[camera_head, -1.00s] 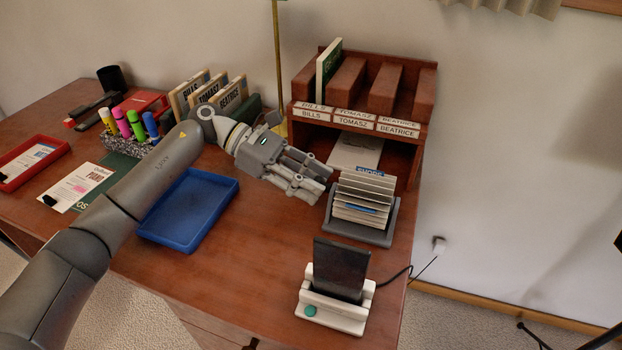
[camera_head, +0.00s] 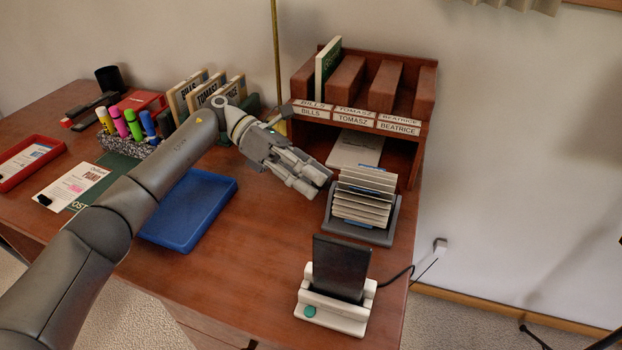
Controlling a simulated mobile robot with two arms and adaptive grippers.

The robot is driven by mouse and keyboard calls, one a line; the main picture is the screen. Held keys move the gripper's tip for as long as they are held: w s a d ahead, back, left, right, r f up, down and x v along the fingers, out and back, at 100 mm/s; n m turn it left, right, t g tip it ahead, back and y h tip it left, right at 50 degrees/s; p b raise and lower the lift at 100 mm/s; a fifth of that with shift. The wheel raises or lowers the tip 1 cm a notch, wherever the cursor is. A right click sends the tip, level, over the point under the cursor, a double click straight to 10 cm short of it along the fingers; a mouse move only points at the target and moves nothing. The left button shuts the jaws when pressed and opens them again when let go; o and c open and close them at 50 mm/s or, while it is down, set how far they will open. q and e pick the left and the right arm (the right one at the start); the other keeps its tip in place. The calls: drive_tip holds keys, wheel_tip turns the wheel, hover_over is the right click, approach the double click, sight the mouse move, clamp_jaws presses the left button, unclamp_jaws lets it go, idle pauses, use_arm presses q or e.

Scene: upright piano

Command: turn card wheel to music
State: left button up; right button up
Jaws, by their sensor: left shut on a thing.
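The card wheel (camera_head: 362,203) stands near the right side of the desk, a stack of pale cards with some blue edges in a grey holder (camera_head: 352,232). My left gripper (camera_head: 324,181) reaches in from the left, with its fingertips at the card wheel's upper left side. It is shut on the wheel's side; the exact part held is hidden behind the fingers. The card lettering is too small to read. My right gripper is not in view.
A dark device in a white dock (camera_head: 332,312) stands in front of the wheel. A wooden sorter (camera_head: 400,125) with name labels is behind it. A blue tray (camera_head: 190,215) lies beneath my left arm. Bare desk lies between tray and dock.

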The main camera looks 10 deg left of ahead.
use_arm(q)
drive_tip(key=shift+w+n, duration=0.1)
drive_tip(key=shift+n, duration=0.2)
idle(0.4)
drive_tip(key=o, duration=1)
drive_tip(key=v, duration=1.2)
drive_tip(key=shift+w+f, duration=0.1)
drive_tip(key=shift+w, duration=0.05)
